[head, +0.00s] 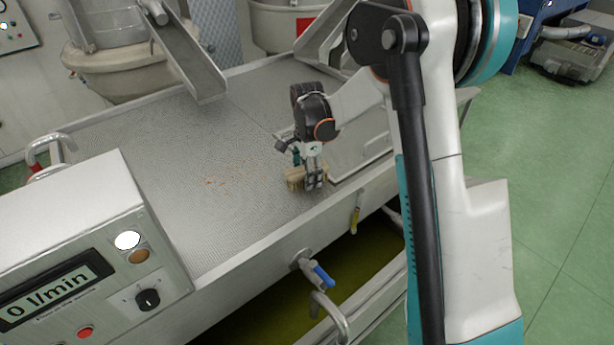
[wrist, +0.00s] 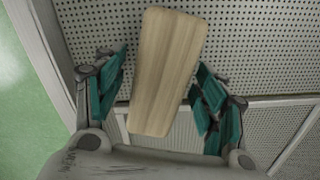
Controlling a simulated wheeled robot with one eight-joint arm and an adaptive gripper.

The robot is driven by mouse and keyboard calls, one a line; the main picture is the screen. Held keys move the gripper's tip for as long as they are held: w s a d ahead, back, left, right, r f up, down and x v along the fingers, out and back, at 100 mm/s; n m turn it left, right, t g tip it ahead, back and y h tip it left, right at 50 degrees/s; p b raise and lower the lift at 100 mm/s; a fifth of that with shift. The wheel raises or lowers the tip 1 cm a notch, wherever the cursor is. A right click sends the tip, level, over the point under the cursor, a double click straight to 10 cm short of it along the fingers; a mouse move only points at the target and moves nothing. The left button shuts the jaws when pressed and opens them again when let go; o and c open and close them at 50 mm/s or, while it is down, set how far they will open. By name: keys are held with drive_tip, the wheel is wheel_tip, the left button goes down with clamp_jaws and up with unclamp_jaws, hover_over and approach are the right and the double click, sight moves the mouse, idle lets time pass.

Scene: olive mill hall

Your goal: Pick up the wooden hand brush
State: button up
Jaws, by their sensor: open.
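The wooden hand brush (wrist: 164,72) shows in the wrist view as a pale, flat wooden back with rounded corners. It lies between the two open teal-padded fingers of my gripper (wrist: 160,92), with a gap visible on each side. In the head view the brush (head: 294,178) sits on the perforated metal surface near its front edge, partly hidden by my gripper (head: 312,178). My gripper is low over it, fingers pointing down. The bristles cannot be made out clearly.
The perforated metal bed (head: 150,150) is mostly clear, with a few reddish scraps (head: 225,178) on it. A raised metal panel (head: 358,150) stands right of my gripper. A control box (head: 85,245) is at front left. A metal chute (head: 190,55) hangs at the back.

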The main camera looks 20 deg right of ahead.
drive_tip(key=shift+c, duration=0.2)
drive_tip(key=c, duration=1.2)
drive_tip(key=shift+o, duration=0.2)
drive_tip(key=shift+r, duration=0.2)
wheel_tip(320, 180, up, 20)
drive_tip(key=p, duration=0.3)
drive_tip(key=shift+f, duration=0.1)
